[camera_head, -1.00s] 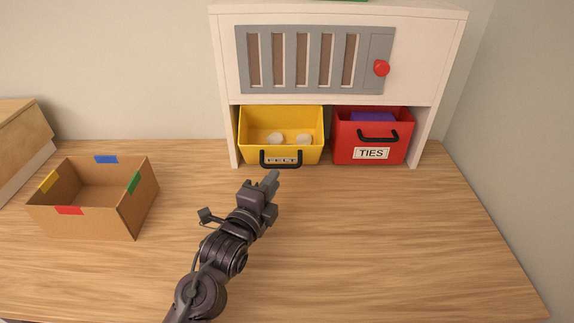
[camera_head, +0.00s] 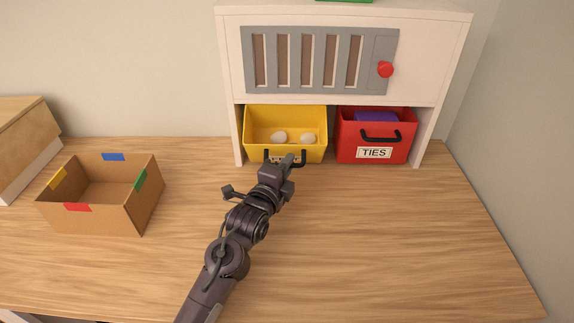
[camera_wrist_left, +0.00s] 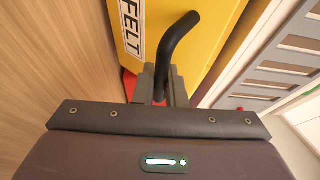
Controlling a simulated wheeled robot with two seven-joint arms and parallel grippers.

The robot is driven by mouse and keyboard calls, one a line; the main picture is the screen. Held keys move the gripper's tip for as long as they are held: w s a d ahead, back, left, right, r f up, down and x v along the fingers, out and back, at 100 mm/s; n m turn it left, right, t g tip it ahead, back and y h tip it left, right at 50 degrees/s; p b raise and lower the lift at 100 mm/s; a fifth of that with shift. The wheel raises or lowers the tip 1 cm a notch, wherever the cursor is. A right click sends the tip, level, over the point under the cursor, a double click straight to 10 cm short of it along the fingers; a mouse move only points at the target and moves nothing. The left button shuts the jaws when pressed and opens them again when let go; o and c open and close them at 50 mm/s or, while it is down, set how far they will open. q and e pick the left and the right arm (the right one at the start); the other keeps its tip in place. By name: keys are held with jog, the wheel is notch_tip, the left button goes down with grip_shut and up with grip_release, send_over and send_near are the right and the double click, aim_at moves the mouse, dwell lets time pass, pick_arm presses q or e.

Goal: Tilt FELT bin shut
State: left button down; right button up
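The yellow FELT bin (camera_head: 310,151) is tilted open at the lower left of the white cabinet, with pale round items (camera_head: 279,137) inside. Its black handle (camera_head: 267,155) is on the front, and the label is mostly hidden behind my gripper in the head view. My left gripper (camera_head: 287,164) is at this handle. In the left wrist view, the handle (camera_wrist_left: 177,42) runs down between the two close-set fingers (camera_wrist_left: 161,88), which look shut on it. The FELT label (camera_wrist_left: 131,27) shows beside it. My right gripper is not in view.
The red TIES bin (camera_head: 399,145) stands just right of the FELT bin, also open, with purple contents. The white cabinet (camera_head: 228,60) has a grey slotted panel and a red knob (camera_head: 385,69). A cardboard box (camera_head: 110,210) sits at left. The desk's right side is clear.

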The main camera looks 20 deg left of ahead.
aim_at(283, 146)
pick_arm(q)
jog(key=shift+r+p, duration=0.35)
jog(key=shift+p, duration=0.25)
jog(key=w+r+g+p, duration=0.1)
jog(key=g+p, duration=0.1)
jog(key=p, duration=0.3)
jog(key=w+a+r+n+g+p, duration=0.1)
jog(key=w+r+p, duration=0.1)
jog(key=p, duration=0.3)
jog(key=shift+g, duration=0.4)
jog(key=shift+w+a, duration=0.1)
jog(key=shift+w, duration=0.2)
jog(key=shift+w+a+r, duration=0.1)
jog(key=shift+w, duration=0.35)
jog(key=shift+w+a+r, duration=0.1)
jog(key=shift+w, duration=0.3)
jog(key=c, duration=1.8)
grip_release()
